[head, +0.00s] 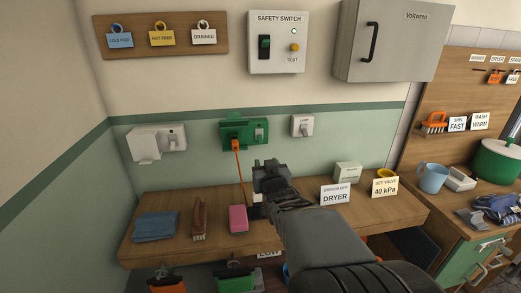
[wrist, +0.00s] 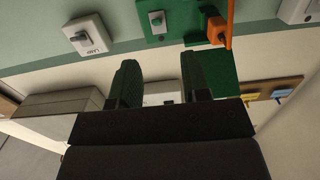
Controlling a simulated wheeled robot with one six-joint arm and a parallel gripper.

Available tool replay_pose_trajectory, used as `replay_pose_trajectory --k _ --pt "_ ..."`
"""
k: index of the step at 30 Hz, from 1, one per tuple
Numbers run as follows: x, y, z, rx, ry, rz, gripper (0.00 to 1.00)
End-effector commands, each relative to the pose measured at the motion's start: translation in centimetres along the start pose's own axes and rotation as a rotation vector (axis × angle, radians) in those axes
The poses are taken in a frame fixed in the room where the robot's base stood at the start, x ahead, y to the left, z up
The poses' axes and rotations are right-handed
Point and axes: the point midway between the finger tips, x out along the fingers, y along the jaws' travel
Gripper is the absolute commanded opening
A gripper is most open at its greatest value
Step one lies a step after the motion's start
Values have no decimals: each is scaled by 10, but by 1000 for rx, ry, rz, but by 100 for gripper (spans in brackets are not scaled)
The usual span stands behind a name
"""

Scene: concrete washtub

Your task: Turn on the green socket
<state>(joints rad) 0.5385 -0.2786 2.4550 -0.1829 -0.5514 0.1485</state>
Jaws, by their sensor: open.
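The green socket (head: 244,124) is on the wall in the head view, with its cover raised. An orange plug (head: 234,145) sits in its left part, with an orange cord hanging down. A small grey rocker switch (head: 259,134) is on its right part; I cannot tell its position. My gripper (head: 266,165) is below and slightly right of the socket, apart from it. In the wrist view my gripper (wrist: 160,75) is open and empty. The socket's switch (wrist: 157,20) and the orange plug (wrist: 221,32) show at the top, beyond the fingertips.
A white lamp switch (head: 302,126) is right of the socket and a white socket (head: 158,142) left. The safety switch box (head: 279,45) hangs above. The wooden shelf (head: 180,246) below holds a blue cloth, brush, pink sponge and DRYER sign (head: 335,194).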

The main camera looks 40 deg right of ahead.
Motion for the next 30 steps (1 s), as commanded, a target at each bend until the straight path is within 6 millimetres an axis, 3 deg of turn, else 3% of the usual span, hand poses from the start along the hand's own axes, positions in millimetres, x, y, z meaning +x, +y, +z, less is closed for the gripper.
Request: replay_pose_trajectory --k 8,21,30 --pt "27 8 -6 3 61 9 43" --pt "107 8 -12 2 61 7 43" --pt "135 8 -13 2 61 7 43"
